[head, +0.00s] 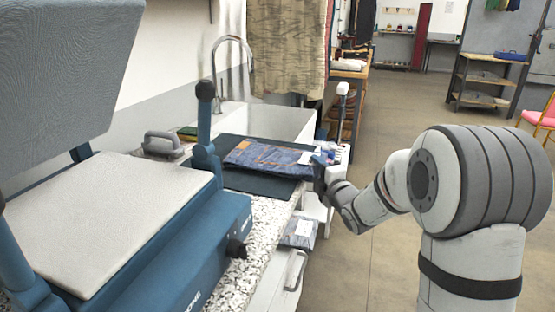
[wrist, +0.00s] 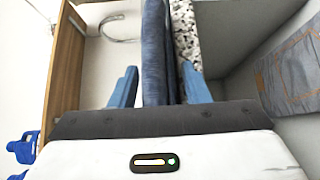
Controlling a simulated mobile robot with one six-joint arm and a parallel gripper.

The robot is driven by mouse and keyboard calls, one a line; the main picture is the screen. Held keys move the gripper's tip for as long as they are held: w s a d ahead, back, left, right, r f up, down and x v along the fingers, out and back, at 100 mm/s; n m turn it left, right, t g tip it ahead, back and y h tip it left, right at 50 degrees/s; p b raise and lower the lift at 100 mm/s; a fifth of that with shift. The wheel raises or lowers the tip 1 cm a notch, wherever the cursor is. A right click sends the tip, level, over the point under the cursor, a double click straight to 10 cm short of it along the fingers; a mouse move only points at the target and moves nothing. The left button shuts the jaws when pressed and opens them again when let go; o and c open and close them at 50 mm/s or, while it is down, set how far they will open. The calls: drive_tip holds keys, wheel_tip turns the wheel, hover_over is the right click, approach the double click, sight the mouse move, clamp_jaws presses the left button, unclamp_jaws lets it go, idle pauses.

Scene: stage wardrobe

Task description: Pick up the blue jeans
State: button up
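Folded blue jeans (head: 262,157) lie on a dark mat (head: 236,180) on the counter, beyond the blue press. My gripper (head: 322,172) is at their right end, at the counter's front edge. In the wrist view my gripper (wrist: 158,88) has its two blue fingers apart, one on each side of the blue jeans (wrist: 155,50). The denim runs between the fingers, with a narrow gap showing on both sides. My gripper body hides the near end of the jeans. A second folded denim piece (head: 300,232) lies lower, in an open drawer; it also shows in the wrist view (wrist: 292,75).
A blue heat press (head: 130,235) stands open at the left. A grey iron-like tool (head: 163,145) and a sink tap (head: 232,50) are behind it. The speckled counter edge (head: 245,270) and open drawer (head: 290,272) are close to my arm. The floor (head: 390,110) beyond is clear.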

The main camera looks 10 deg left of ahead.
clamp_jaws()
idle(0.6)
